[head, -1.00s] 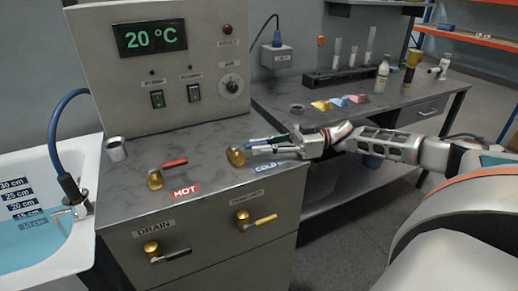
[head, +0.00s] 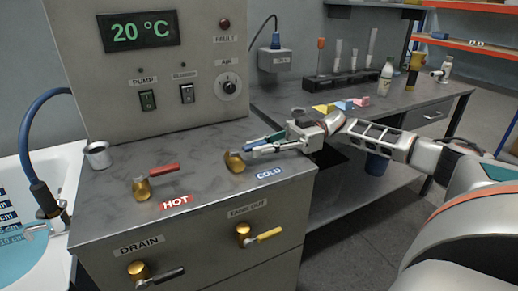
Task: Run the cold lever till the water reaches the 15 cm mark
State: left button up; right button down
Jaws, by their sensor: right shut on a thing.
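The cold lever has a brass valve body (head: 234,162) on the grey bench top, behind the blue COLD label (head: 270,173). My right gripper (head: 252,146) reaches in from the right and is shut on the blue cold lever, whose handle is mostly hidden by the fingers. The white tub (head: 66,170) is cut off at the left edge. Blue water (head: 20,262) lies in it. The depth scale (head: 5,215) is only partly in view, so the level against the 15 cm mark cannot be read. My left gripper is not in view.
The red hot lever (head: 158,172) stands left of the cold one. A metal cup (head: 97,155) sits at the bench's left edge. The drain lever (head: 160,275) and yellow tank-out lever (head: 262,236) are on the front. The display (head: 140,31) reads 20 °C.

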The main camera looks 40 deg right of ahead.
jog(key=shift+r, duration=0.2)
jog(key=c, duration=2.1)
grip_release()
jog(key=shift+c, duration=0.2)
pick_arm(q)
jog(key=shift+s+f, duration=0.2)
pick_arm(e)
jog(key=shift+o, duration=0.8)
jog(key=shift+f, duration=0.1)
jog(key=v, duration=1.2)
jog(key=shift+w, duration=0.1)
